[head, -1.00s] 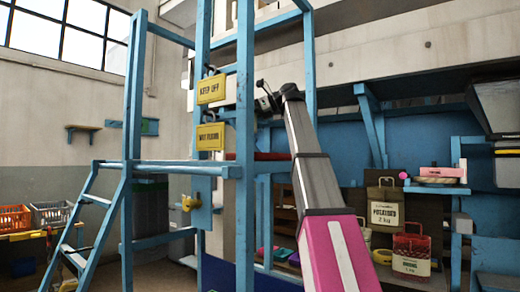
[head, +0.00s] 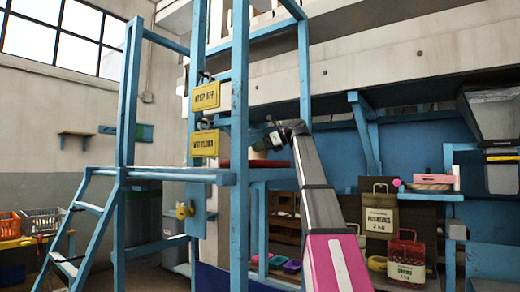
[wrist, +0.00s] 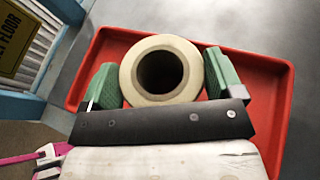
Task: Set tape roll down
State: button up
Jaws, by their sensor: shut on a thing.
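The tape roll (wrist: 162,42) is a cream ring with a dark hole, in the middle of the wrist view. My gripper (wrist: 163,78) is shut on it, with a green finger pad on either side. The roll is above a red tray (wrist: 270,98) with a raised rim; I cannot tell whether it touches the tray floor. In the head view my gripper (head: 268,140) is at the blue frame, close to a red strip (head: 238,163) that appears to be the tray. The roll cannot be made out there.
Blue posts (head: 240,90) of the frame stand close left of my gripper. Yellow signs (head: 205,97) hang from a post. A blue ladder (head: 88,225) leans at left.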

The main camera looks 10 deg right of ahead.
jog(key=shift+f, duration=0.15)
jog(key=o, duration=0.7)
jog(key=shift+o, duration=0.2)
jog(key=shift+d+r, duration=0.2)
jog(key=shift+r, duration=0.05)
jog(key=v, duration=1.1)
jog(key=shift+d+r, duration=0.2)
jog(key=shift+d, duration=0.05)
jog(key=shift+s, duration=0.1)
